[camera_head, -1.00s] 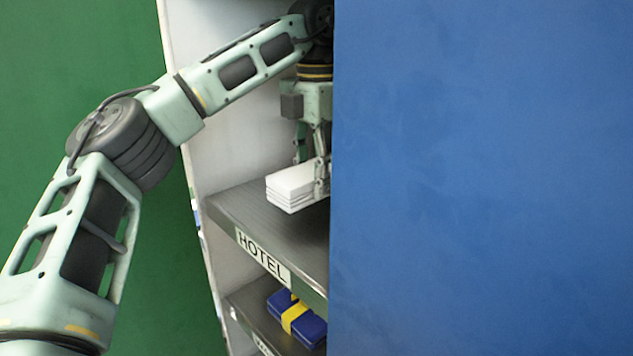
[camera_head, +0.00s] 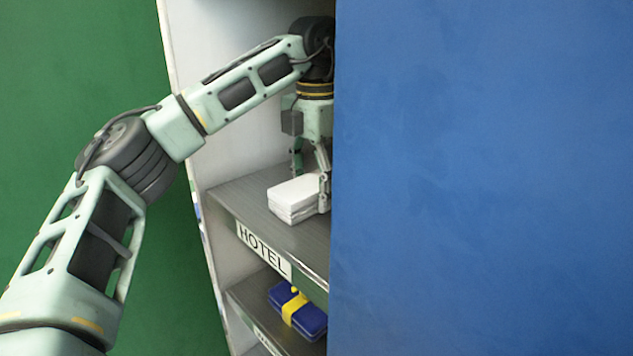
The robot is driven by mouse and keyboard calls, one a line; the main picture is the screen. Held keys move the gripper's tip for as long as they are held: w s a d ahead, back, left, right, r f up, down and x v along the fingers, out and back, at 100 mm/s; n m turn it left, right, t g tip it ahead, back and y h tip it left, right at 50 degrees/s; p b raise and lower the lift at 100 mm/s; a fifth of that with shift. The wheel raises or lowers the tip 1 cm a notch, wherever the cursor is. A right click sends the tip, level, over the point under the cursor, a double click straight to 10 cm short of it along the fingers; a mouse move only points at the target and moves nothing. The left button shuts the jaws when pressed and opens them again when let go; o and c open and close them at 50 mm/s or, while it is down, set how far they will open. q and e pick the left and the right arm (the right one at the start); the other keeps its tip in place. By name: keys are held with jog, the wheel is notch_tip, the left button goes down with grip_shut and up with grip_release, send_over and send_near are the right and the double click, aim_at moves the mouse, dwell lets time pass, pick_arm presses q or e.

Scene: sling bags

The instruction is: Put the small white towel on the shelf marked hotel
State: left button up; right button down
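The small white towel (camera_head: 293,200) is a folded stack at the shelf marked HOTEL (camera_head: 240,197), low over its dark surface and seemingly resting on it. My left gripper (camera_head: 311,192) points down at the towel. One finger lies along the towel's right side and the other is behind it, partly hidden. The fingers appear closed around the towel. The HOTEL label (camera_head: 264,249) is on the shelf's front edge. My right gripper is not in view.
A blue folded item with a yellow band (camera_head: 297,311) lies on the shelf below. A large blue panel (camera_head: 480,180) covers the right half of the view and hides the shelf's right part. The shelf's left end is bare.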

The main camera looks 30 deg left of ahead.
aim_at(316, 180)
pick_arm(q)
jog(key=shift+r, duration=0.1)
jog(key=shift+r, duration=3.85)
jog(key=shift+s+f, duration=0.1)
